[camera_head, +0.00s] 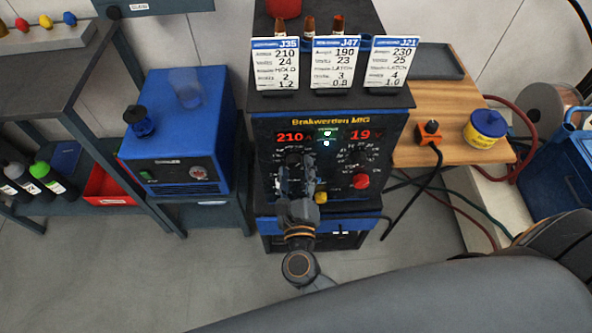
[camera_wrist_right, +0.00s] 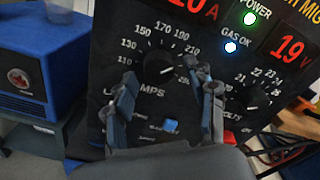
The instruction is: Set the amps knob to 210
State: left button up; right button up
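The welder (camera_head: 330,125) has a black front panel whose lit display reads 210 A and 19 V. Contact with the knob cannot be made out. My left gripper is not in view.
The volts knob (camera_wrist_right: 252,98) is right of the fingers. A red knob (camera_head: 361,181) and a yellow button (camera_head: 320,197) are low on the panel. Cards J35 (camera_head: 275,63), J47 (camera_head: 336,62) and J21 (camera_head: 391,62) stand on top; J35 lists 210. A blue machine (camera_head: 175,140) stands left.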

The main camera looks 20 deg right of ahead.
jog(key=shift+s, duration=0.1)
jog(key=v, duration=1.2)
jog(key=a+f+n+g+y+p, duration=0.3)
jog(key=f+n+y, duration=0.4)
jog(key=f+n, duration=0.85)
jog(key=s+f+n+g+y, duration=0.1)
jog(key=s+f+n+g, duration=0.1)
jog(key=s+f+n, duration=0.3)
jog(key=f+n+g, duration=0.2)
jog(key=f, duration=0.5)
jog(key=s+d+f+n+g+h+p, duration=0.1)
jog(key=s+d+f+n+g, duration=0.3)
jog(key=s+d+f, duration=0.3)
jog(key=s+d+f+n+g+h, duration=0.2)
jog(key=s+d+f+n+g, duration=0.3)
jog(key=s, duration=0.8)
jog(key=d+f+n, duration=0.2)
jog(key=d+f, duration=0.1)
jog(key=d, duration=0.1)
jog(key=shift+p, duration=0.35)
